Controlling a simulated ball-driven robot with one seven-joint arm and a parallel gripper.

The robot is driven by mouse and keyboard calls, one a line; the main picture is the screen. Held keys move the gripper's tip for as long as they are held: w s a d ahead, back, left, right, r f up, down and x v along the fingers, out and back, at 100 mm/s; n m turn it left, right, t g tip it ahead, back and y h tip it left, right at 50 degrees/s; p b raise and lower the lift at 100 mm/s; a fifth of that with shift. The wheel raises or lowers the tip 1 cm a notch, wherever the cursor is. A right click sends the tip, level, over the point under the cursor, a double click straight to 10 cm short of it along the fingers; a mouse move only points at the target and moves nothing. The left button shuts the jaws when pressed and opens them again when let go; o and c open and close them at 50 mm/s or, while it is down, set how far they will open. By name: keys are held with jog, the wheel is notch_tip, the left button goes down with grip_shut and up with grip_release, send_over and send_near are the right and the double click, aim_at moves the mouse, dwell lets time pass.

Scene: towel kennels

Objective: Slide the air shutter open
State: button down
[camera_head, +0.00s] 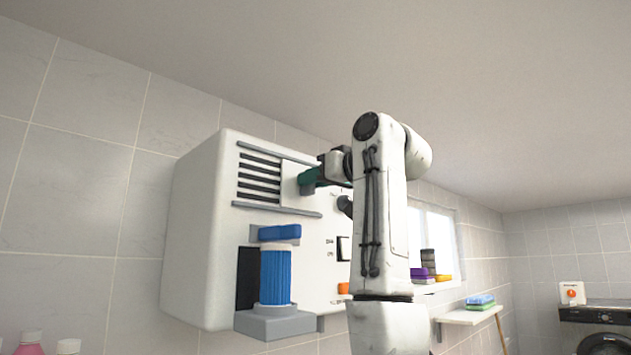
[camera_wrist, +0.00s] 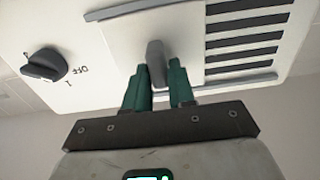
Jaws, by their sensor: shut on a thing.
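The air shutter (camera_head: 291,184) is a flat pale plate between two grey rails on the front of a white wall unit (camera_head: 205,215). In the head view dark vent slats (camera_head: 259,178) show bare to its left. The wrist view sees it turned round, with the plate (camera_wrist: 111,48) left of the bare slats (camera_wrist: 245,38). A grey upright handle (camera_wrist: 155,55) stands on the plate. My gripper (camera_wrist: 161,72) has green fingers on both sides of this handle and is shut on it. In the head view my gripper (camera_head: 308,178) is at the plate, its handle hidden.
A dark knob (camera_wrist: 44,65) marked "Off" sits beside the shutter. Below the vent, a blue filter cylinder (camera_head: 275,275) stands on a grey ledge (camera_head: 270,322). A rocker switch (camera_head: 343,248) is on the unit's front. A shelf with folded towels (camera_head: 480,302) is further right.

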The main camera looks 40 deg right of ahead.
jog(key=c, duration=1)
grip_release()
jog(key=shift+d+r, duration=0.1)
jog(key=shift+d, duration=0.15)
jog(key=shift+c, duration=0.2)
jog(key=s+b, duration=0.4)
jog(key=s, duration=0.7)
jog(key=shift+d, duration=0.15)
